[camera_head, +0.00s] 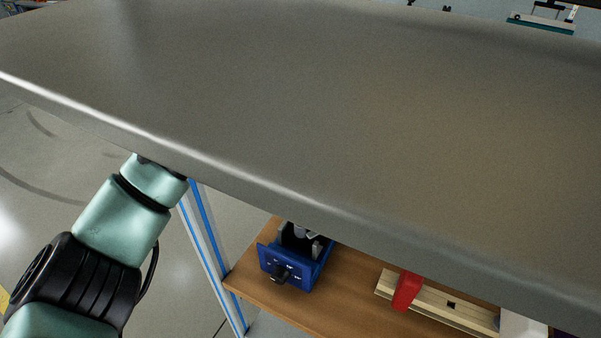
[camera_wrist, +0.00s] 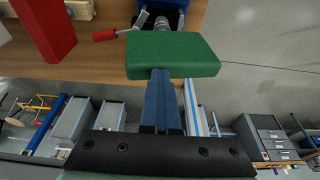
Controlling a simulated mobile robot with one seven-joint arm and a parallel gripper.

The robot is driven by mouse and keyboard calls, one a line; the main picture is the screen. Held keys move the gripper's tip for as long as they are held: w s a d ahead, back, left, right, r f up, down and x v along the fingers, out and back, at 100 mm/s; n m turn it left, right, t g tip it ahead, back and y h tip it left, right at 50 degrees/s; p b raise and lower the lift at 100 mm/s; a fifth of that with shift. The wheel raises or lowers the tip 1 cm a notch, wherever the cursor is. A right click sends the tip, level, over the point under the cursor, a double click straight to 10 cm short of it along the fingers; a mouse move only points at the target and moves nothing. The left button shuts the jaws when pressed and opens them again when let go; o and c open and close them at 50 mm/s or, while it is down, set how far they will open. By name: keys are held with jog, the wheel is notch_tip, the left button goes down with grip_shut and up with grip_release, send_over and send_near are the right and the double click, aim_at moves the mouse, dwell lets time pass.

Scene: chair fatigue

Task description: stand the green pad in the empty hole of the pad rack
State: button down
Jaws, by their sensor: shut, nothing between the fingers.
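The green pad (camera_wrist: 173,55) shows in the wrist view, just beyond the tips of my gripper (camera_wrist: 162,72). My gripper's blue fingers are shut together with nothing between them. Whether the tips touch the pad I cannot tell. The pad rack (camera_head: 440,305) is a pale wooden bar on the shelf under the tabletop in the head view. A red pad (camera_head: 407,291) stands in it, and a dark empty hole (camera_head: 452,305) shows to its right. The red pad also shows in the wrist view (camera_wrist: 45,28). The green pad and my gripper are hidden in the head view.
The grey tabletop (camera_head: 300,110) covers my forearm's end. On the brown shelf (camera_head: 345,275) a blue device (camera_head: 290,268) stands left of the rack. A white block (camera_head: 522,322) is at the rack's right end. A red handle (camera_wrist: 105,35) lies close to the green pad.

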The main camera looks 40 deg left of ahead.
jog(key=shift+s+f, duration=0.1)
jog(key=shift+f, duration=0.35)
jog(key=r+p, duration=0.2)
jog(key=p, duration=0.1)
jog(key=shift+w+a+r, duration=0.1)
jog(key=shift+w+r, duration=0.2)
jog(key=shift+r, duration=0.1)
jog(key=shift+p+v, duration=0.7)
jog(key=shift+v, duration=0.1)
jog(key=shift+w, duration=0.15)
jog(key=c, duration=1.1)
grip_release()
